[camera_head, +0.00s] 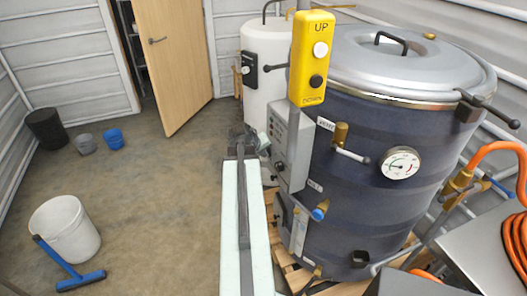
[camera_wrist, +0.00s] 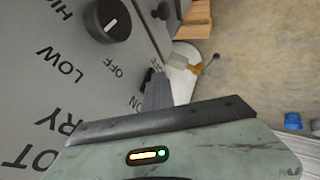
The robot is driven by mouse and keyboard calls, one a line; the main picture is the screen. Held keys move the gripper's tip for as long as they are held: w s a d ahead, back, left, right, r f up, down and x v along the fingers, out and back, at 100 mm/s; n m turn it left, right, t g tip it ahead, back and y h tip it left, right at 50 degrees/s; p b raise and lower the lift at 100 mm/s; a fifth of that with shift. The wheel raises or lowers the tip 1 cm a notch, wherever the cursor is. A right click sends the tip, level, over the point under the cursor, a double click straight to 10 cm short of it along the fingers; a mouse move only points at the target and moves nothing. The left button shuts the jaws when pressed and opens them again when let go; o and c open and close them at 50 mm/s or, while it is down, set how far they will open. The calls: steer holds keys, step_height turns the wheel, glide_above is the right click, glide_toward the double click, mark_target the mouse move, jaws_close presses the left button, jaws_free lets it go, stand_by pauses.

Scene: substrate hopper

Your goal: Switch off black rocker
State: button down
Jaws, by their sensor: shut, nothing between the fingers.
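A grey control panel (camera_wrist: 60,90) fills the left of the wrist view, with printed labels including OFF, ON, LOW and HIGH. A small dark piece beside OFF and ON looks like the black rocker (camera_wrist: 148,76); it is mostly hidden behind my gripper (camera_wrist: 158,92). My gripper's fingers are shut and empty, with their tips at or very close to the rocker. I cannot tell whether they touch it or which way it is tipped. In the head view my gripper (camera_head: 241,137) is at the left side of the grey control box (camera_head: 291,150), and the rocker is hidden there.
A black knob (camera_wrist: 108,20) sits on the panel near the rocker. A yellow UP/DOWN pendant (camera_head: 312,58) hangs in front of the large dark vat (camera_head: 385,135). A white tank (camera_head: 268,72) stands behind. Open floor lies left, with a white bucket (camera_head: 65,232).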

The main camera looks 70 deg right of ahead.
steer(key=shift+s+d+r+p, duration=0.1)
steer(key=shift+r+p, duration=0.1)
steer(key=shift+r, duration=0.25)
steer(key=shift+s+d+r+p, duration=0.1)
steer(key=shift+r+p, duration=0.1)
steer(key=shift+r, duration=0.25)
